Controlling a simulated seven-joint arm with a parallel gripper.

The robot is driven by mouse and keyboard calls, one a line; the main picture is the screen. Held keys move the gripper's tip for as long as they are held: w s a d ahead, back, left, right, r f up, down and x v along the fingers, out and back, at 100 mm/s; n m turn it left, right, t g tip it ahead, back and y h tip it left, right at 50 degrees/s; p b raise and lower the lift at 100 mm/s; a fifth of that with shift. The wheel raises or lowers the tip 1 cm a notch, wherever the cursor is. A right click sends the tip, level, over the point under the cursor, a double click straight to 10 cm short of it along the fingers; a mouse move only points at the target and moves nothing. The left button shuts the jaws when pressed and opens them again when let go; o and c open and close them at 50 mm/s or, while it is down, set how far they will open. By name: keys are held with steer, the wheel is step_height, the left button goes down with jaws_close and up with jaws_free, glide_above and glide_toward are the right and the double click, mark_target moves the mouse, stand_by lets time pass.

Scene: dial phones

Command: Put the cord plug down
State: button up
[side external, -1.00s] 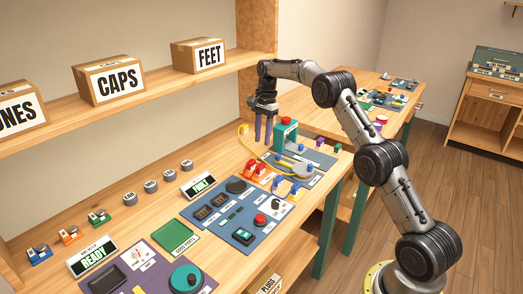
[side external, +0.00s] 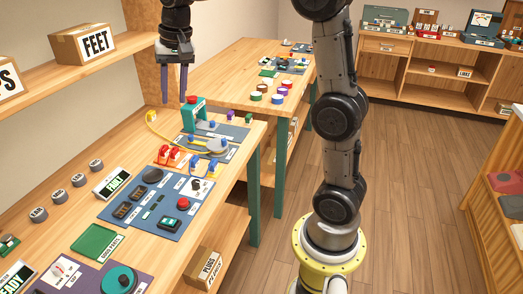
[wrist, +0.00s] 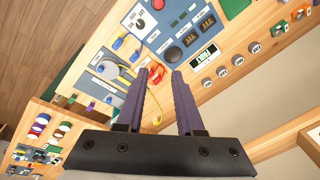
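The yellow cord plug (side external: 151,116) lies on the wooden bench at the left of the teal device, at the end of a thin yellow cord (side external: 177,146). The cord runs to a grey round piece (side external: 218,145) on the blue-grey mat. My gripper (side external: 176,98) hangs above the bench, pointing down, clear of the plug and the cord. In the wrist view my gripper (wrist: 162,78) has its two purple fingers well apart with nothing held between them. The yellow plug (wrist: 157,120) shows there beyond the fingers.
The teal device (side external: 194,115) stands close by the plug. Red clips (side external: 168,155) and blue clips (side external: 199,166) sit nearer the front. Bare wood surrounds the plug.

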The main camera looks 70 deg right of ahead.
steer(key=s+a+f+n+t, duration=0.1)
steer(key=s+a+f+n, duration=0.1)
steer(key=s, duration=0.6)
steer(key=s+a+f+n+t, duration=0.1)
steer(key=s+a+f+n, duration=0.1)
steer(key=s, duration=0.6)
steer(key=s+a+f+n+t, duration=0.1)
steer(key=s+a+n, duration=0.3)
steer(key=s, duration=0.4)
steer(key=shift+s+f+n, duration=0.25)
steer(key=shift+f+n, duration=0.2)
steer(key=shift+n, duration=0.45)
steer(key=shift+a, duration=0.1)
